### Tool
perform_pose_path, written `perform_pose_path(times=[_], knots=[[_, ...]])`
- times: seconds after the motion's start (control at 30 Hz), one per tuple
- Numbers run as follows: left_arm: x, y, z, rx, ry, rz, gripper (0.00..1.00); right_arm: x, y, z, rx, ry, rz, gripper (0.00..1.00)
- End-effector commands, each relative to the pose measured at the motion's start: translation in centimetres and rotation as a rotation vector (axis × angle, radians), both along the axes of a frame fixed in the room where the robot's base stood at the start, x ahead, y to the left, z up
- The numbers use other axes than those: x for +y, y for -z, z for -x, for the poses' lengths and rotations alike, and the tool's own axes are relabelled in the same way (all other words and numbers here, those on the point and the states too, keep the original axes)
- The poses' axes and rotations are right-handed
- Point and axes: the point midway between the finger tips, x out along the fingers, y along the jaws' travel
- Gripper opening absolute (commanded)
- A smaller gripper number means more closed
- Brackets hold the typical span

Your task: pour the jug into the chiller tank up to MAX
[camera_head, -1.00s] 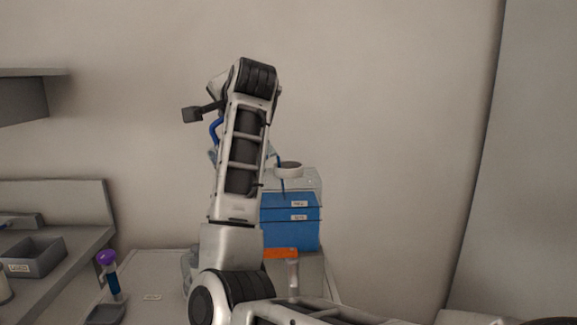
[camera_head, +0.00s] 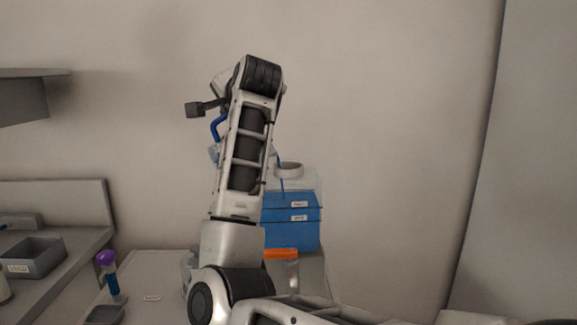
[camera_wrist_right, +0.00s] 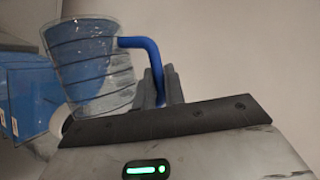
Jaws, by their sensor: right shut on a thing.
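The jug (camera_wrist_right: 95,75) is clear with dark level lines and a blue handle (camera_wrist_right: 140,43). It is tilted, with blue liquid in its upper left part in the wrist view. My right gripper (camera_wrist_right: 163,88) is shut on the handle. In the head view my arm hides most of the jug; a bit of the blue handle (camera_head: 217,127) shows left of it. A thin blue stream (camera_head: 281,182) runs down at the neck. My left gripper is out of view.
A purple-capped tube (camera_head: 108,270) stands at the left by a small dark tray (camera_head: 105,315). A labelled grey bin (camera_head: 34,258) is on the left bench. The wall side right of the tank is free.

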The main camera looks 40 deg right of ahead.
Motion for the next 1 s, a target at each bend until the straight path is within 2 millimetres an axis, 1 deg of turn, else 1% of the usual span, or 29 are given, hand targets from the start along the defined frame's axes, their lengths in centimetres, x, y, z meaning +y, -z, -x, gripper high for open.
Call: perform_pose_path(times=[0.1, 0.17, 0.2, 0.27, 0.3, 0.37, 0.57, 0.63, 0.8, 0.87, 1.0], knots=[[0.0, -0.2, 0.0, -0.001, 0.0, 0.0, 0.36, 0.1, -0.1, 0.0, 0.001, 0.0, 0.005, 0.0], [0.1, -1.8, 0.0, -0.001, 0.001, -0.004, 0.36, 1.2, 0.6, -0.8, 0.076, -0.005, 0.106, 0.0], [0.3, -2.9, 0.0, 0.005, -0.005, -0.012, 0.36, 1.7, -0.3, -1.1, 0.119, -0.004, 0.175, 0.0], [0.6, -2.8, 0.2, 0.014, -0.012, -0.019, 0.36, 2.3, 0.2, -1.5, 0.17, -0.003, 0.253, 0.0], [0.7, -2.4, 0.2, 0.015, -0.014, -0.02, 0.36, 2.4, 0.7, -1.6, 0.181, -0.002, 0.273, 0.0], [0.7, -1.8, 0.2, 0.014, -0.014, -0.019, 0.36, 2.4, 1.1, -1.6, 0.18, 0.0, 0.276, 0.0], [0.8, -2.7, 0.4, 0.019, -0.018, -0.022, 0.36, 3.0, 1.0, -2.0, 0.218, -0.002, 0.332, 0.0], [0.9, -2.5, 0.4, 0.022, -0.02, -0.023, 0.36, 3.4, 1.8, -2.2, 0.24, -0.002, 0.362, 0.0], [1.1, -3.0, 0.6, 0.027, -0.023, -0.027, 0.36, 4.8, 3.2, -3.1, 0.304, -0.003, 0.458, 0.0], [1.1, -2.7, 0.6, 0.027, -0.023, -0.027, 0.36, 5.0, 4.3, -3.3, 0.324, -0.002, 0.485, 0.0], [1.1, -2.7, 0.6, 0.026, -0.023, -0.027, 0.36, 5.8, 6.1, -3.8, 0.364, -0.003, 0.546, 0.0]])
